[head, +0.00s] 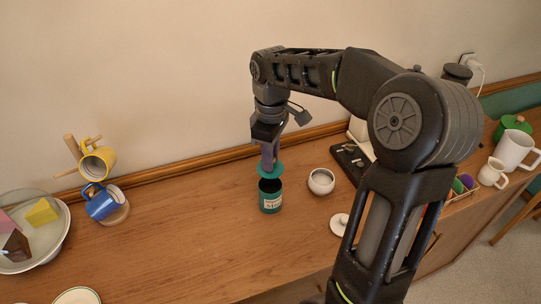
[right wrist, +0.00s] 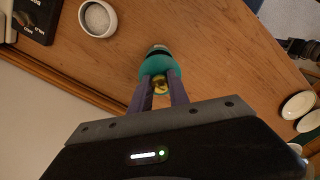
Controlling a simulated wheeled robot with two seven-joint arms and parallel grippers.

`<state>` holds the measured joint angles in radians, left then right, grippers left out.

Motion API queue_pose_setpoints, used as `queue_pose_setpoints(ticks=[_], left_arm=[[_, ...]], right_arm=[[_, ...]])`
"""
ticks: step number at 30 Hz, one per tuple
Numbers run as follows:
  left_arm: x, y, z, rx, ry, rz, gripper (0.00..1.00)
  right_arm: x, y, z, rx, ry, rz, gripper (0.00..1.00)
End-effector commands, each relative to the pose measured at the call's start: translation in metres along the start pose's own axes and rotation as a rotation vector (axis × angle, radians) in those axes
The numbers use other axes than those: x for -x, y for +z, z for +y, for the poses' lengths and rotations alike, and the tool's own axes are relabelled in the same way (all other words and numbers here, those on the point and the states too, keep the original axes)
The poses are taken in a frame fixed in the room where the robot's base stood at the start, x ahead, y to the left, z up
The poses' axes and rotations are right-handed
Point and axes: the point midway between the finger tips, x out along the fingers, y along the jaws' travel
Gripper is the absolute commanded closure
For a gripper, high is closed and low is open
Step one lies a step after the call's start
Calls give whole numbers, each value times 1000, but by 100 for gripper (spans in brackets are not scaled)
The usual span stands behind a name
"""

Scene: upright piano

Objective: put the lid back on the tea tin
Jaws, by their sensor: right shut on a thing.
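The tea tin (head: 270,197) is a dark green cylinder with a pale label, standing upright on the wooden top with its dark open mouth showing. The green lid (head: 271,169) is held just above the tin, with a gap between them in the head view. My right gripper (head: 268,163) points down and is shut on the lid's knob. In the right wrist view the lid (right wrist: 158,66) lies between the fingertips (right wrist: 160,84), with a yellowish knob between them. The lid hides most of the tin there. My left gripper is not in view.
A white bowl (head: 321,181) stands close to the right of the tin, with a small white lid (head: 340,223) nearer the front. A mug rack with a yellow mug (head: 97,161) and blue mug (head: 101,202) stands left. The wood between rack and tin is clear.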

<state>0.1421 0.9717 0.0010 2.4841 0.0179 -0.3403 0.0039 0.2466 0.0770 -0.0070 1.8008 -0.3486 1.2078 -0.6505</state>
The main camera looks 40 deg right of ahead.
Motion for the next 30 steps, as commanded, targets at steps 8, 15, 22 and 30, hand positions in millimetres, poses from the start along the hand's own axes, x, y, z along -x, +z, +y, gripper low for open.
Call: queue_pose_setpoints(ticks=[8,15,22,30], left_arm=[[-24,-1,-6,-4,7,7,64],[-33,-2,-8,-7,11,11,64],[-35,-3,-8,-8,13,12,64],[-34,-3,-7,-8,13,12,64]], right_arm=[[-32,0,0,0,0,0,100],[-48,0,1,0,0,0,100],[-51,0,1,0,0,0,100],[-51,0,1,0,0,0,100]])
